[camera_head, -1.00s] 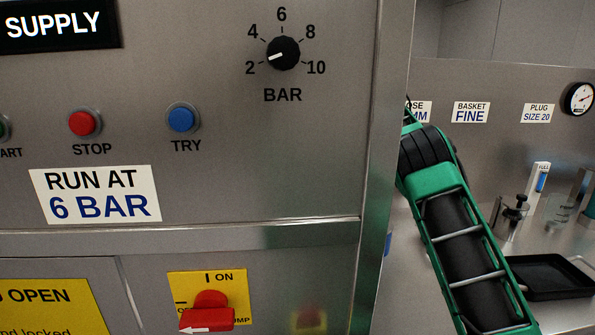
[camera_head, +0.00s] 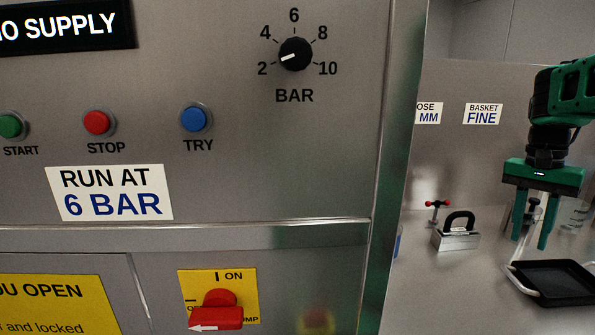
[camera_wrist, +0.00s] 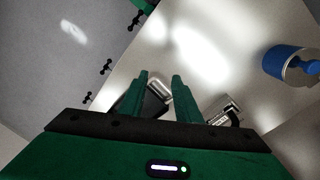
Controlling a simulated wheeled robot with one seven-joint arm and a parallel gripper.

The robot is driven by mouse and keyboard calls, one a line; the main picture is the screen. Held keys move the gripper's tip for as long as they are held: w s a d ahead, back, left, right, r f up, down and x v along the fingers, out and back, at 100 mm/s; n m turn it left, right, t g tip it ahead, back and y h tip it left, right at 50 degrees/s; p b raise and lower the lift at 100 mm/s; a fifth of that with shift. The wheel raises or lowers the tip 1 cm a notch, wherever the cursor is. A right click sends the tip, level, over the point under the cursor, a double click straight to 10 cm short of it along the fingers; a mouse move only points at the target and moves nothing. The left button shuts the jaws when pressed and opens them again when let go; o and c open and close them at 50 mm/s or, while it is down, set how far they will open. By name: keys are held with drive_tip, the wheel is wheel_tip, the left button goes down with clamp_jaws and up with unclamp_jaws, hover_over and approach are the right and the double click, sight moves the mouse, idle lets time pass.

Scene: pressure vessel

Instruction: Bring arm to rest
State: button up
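My gripper (camera_head: 532,222) hangs fingers-down at the right of the head view, in front of the back wall and above the steel worktop. Its two green fingers are apart with nothing between them. In the wrist view the fingers (camera_wrist: 160,82) also stand apart and empty. My green arm comes in from the right edge. The control panel (camera_head: 220,180) is at the left, clear of the gripper.
A black tray (camera_head: 560,281) lies on the worktop below the gripper. A metal block with a black handle (camera_head: 458,234) and a small red-tipped clamp (camera_head: 437,208) stand left of it. The panel has a BAR knob (camera_head: 296,55) and a red switch (camera_head: 216,312).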

drive_tip(key=s+a+f+n, duration=0.1)
drive_tip(key=s+a+f, duration=0.2)
drive_tip(key=s, duration=0.4)
drive_tip(key=s+a+f+n, duration=0.2)
drive_tip(key=s+a+f, duration=0.1)
drive_tip(key=s, duration=0.4)
drive_tip(key=s+a+f+n+t, duration=0.1)
drive_tip(key=s+a+f+n, duration=0.1)
drive_tip(key=s+a+f, duration=0.2)
drive_tip(key=s, duration=0.3)
drive_tip(key=shift+f+y, duration=0.25)
drive_tip(key=shift+y, duration=0.15)
